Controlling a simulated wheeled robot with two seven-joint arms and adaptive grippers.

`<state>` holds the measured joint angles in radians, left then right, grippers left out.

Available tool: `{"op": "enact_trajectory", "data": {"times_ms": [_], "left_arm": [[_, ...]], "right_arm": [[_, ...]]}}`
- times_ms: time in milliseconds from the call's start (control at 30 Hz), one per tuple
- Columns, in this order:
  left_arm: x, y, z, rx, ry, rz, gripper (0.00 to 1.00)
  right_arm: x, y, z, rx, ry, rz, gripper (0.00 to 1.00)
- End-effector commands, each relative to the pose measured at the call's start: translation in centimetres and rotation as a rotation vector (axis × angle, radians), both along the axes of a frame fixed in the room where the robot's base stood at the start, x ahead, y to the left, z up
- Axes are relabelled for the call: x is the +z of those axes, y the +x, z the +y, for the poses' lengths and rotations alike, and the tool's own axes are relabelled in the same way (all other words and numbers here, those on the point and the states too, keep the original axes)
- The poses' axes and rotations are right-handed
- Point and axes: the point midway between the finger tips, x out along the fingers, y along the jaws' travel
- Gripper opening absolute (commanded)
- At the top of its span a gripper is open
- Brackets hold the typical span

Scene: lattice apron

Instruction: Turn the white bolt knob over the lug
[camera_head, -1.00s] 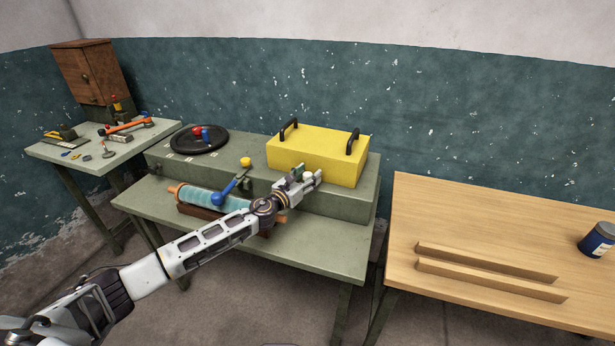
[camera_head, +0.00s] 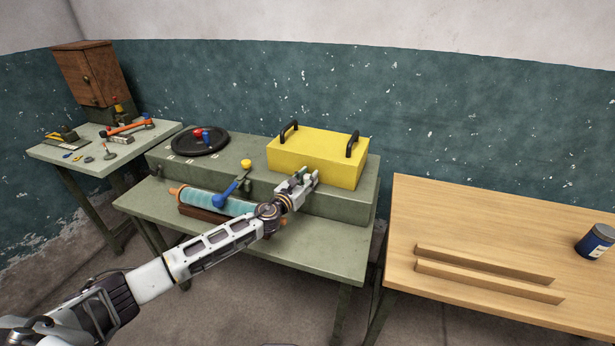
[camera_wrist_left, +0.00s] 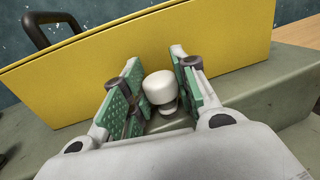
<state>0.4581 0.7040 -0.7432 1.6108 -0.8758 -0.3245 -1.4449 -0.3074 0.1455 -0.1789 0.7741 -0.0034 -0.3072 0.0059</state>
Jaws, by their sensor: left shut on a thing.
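The white bolt knob (camera_wrist_left: 160,87) shows in the left wrist view as a rounded white cap on a short stem, in front of the yellow box. My left gripper (camera_head: 303,178) is at the front of the yellow box in the head view. In the left wrist view its green-padded fingers (camera_wrist_left: 156,60) stand on either side of the knob, shut on it. In the head view the fingers largely hide the knob. I cannot make out the lug. My right gripper is not in view.
The yellow box (camera_head: 315,162) with black handles stands on the green raised bench (camera_head: 340,203). A wooden table (camera_head: 470,220) is at right.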

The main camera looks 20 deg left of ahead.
Motion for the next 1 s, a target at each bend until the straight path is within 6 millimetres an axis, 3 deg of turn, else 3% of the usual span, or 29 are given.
{"op": "enact_trajectory", "data": {"times_ms": [467, 1000], "left_arm": [[0.2, 0.0, -0.1, 0.149, -0.003, 0.002, 0.05], [0.2, 0.0, 0.0, 0.348, -0.001, 0.0, 0.05]], "right_arm": [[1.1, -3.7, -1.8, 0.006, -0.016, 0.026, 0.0], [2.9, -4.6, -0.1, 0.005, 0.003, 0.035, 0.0]]}}
